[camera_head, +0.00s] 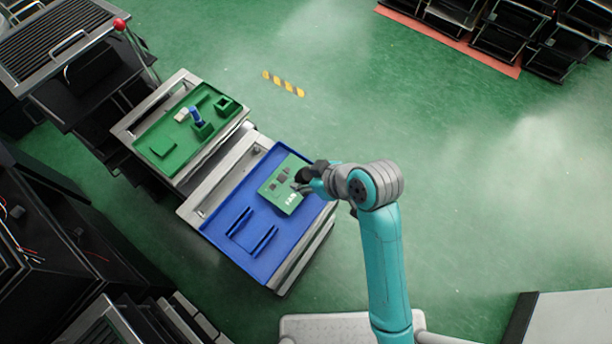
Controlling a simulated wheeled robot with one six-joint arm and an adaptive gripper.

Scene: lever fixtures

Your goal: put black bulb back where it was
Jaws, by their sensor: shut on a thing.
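My gripper (303,183) is at the right side of the blue tray (222,210), over the upper right part of the green board (285,201). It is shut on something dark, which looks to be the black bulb. The bulb blends with the dark fingers, so its outline cannot be made out. The green board has white lettering and a few small dark parts (283,173) on it, just left of my gripper. The height of the gripper above the board is hard to tell.
The blue tray also has two dark-edged rails (252,232). A green tray (184,160) up and to the left holds a blue and white piece (195,114) and green blocks. Dark racks stand at left and top right.

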